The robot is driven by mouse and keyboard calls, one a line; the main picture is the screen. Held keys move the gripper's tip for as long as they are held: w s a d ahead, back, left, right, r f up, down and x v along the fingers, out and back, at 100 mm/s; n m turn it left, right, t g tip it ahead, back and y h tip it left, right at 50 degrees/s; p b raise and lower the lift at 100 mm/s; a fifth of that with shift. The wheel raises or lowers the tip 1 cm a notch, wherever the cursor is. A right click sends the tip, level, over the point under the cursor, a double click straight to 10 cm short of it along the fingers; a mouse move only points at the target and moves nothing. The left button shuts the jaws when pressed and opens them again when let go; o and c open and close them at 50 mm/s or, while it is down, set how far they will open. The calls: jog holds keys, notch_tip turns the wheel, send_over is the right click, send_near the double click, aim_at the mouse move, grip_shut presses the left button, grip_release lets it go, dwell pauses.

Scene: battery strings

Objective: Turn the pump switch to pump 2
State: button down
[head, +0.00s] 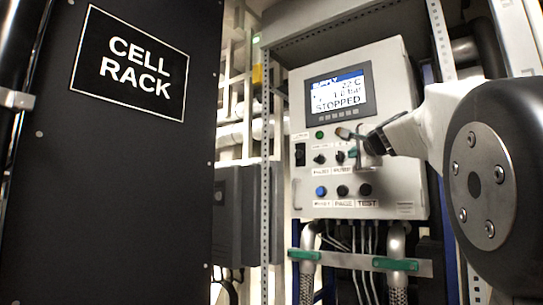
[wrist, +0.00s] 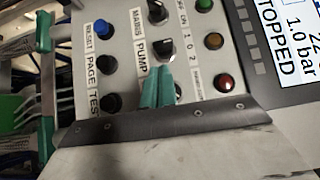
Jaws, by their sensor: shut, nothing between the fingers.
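The pump switch (wrist: 163,47) is a black rotary knob on the light panel, between the label PUMP and the marks 1 0 2. A light mark shows on its face, but I cannot tell its exact setting. It also shows small in the head view (head: 340,157). My gripper (wrist: 158,72) has teal fingertips held together, with nothing between them. In the wrist view the tips overlap the area just below the knob; I cannot tell whether they touch it. In the head view my gripper (head: 353,153) is in front of the panel, just right of the knob.
The MAINS knob (wrist: 157,12) is beside the pump switch. Blue (wrist: 101,27) and black buttons and green, amber (wrist: 213,41) and red lamps are close around. The display (head: 339,93) reads STOPPED. A black cell rack (head: 110,200) fills the left.

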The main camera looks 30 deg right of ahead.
aim_at(341, 158)
jog(key=shift+x, duration=2.4)
